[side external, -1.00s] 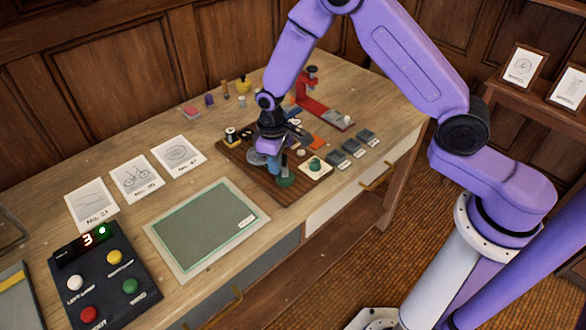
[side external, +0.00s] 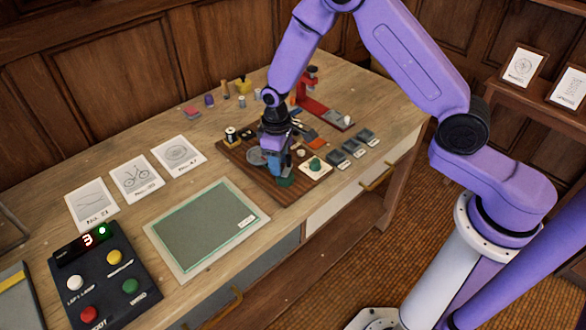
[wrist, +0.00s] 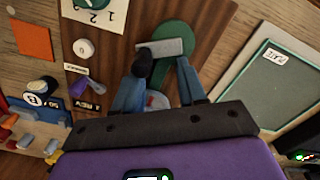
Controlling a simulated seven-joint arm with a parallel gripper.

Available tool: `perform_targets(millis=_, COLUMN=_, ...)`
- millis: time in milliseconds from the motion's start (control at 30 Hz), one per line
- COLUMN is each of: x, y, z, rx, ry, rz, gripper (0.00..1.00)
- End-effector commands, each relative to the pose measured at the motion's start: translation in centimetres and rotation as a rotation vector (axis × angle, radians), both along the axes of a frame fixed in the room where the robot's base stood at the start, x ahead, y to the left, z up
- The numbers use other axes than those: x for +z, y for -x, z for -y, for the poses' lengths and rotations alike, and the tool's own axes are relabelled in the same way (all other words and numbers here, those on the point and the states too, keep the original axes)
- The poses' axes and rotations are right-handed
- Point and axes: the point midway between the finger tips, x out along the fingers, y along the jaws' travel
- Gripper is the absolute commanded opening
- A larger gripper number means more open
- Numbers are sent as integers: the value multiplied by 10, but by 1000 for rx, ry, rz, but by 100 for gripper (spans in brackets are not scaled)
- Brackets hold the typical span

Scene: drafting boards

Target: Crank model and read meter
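The crank model is a dark wooden board (side external: 226,158) on the bench. My gripper (side external: 280,174) points down over its front part, at a green piece (side external: 287,182). In the wrist view my two blue fingers (wrist: 165,66) stand apart, with a visible gap, close around or just above the green piece (wrist: 186,73). A grey bar (wrist: 172,46) lies across it beyond the fingertips. Contact cannot be told. A pale plate (side external: 325,172) with a green knob (side external: 315,163) sits at the board's right; its numbers show in the wrist view. A pale disc (side external: 256,157) is partly hidden.
A control box (side external: 72,277) at front left shows a red 3, a green light and coloured buttons. A green-edged panel (side external: 205,229) lies left of the board. Picture cards (side external: 136,178) lie behind it. A red stand (side external: 318,108) and dark blocks (side external: 351,149) are right.

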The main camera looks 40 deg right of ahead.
Motion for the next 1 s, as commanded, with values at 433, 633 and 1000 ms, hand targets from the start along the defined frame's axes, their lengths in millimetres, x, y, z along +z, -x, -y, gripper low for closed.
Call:
perform_targets(millis=433, x=11, y=0, z=0, rx=1, ry=0, rz=-1, gripper=45)
perform_targets(millis=633, x=25, y=1, z=0, rx=0, ry=0, rz=-1, gripper=45)
perform_targets(millis=1000, x=50, y=0, z=0, rx=1, ry=0, rz=0, gripper=45)
